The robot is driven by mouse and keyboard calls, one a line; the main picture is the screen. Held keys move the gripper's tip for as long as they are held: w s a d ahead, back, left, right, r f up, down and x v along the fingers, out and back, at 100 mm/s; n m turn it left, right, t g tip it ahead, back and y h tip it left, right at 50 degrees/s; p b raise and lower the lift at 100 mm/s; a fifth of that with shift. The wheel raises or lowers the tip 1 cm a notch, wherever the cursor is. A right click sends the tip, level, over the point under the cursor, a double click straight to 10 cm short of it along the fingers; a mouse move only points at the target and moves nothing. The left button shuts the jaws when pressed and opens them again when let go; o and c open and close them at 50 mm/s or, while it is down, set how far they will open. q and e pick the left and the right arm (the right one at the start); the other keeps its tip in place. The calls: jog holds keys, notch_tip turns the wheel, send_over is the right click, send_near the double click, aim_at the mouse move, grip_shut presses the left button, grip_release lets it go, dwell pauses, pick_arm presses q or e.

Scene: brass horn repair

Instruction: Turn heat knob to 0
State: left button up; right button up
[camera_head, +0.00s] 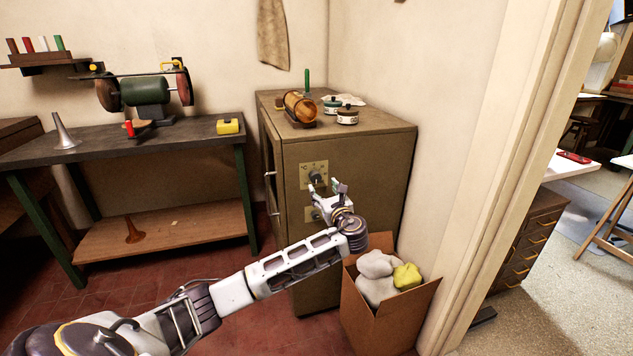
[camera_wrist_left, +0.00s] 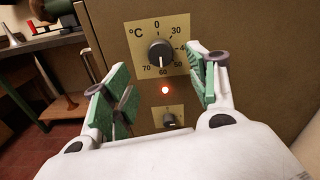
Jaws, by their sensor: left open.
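The heat knob (camera_wrist_left: 160,53) is a round black dial on a brass-coloured scale plate (camera_wrist_left: 143,28) marked °C, with 0 at the top and 60 at the bottom. Its pale mark seems to point down, near 60. In the head view the knob (camera_head: 317,178) is on the front of the brown cabinet (camera_head: 372,172). My left gripper (camera_head: 329,188) is open and empty in front of the cabinet. In the left wrist view its green-padded fingers (camera_wrist_left: 163,82) stand apart below and to either side of the knob, not touching it. My right gripper is not in view.
A red lamp (camera_wrist_left: 165,90) glows below the dial, above a second smaller knob (camera_wrist_left: 169,122). A cardboard box (camera_head: 378,318) with cloths stands by the cabinet's right side. A workbench (camera_head: 190,138) with a grinder (camera_head: 145,91) is at left. A door frame (camera_head: 508,160) is at right.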

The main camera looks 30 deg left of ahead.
aim_at(316, 178)
pick_arm(q)
jog(key=b+x, duration=0.2)
jog(key=x, duration=0.6)
jog(key=shift+w+a, duration=0.4)
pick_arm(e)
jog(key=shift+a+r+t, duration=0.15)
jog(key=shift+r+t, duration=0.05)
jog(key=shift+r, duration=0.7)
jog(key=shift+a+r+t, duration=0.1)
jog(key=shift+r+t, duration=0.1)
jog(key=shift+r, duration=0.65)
pick_arm(q)
jog(key=c, duration=1)
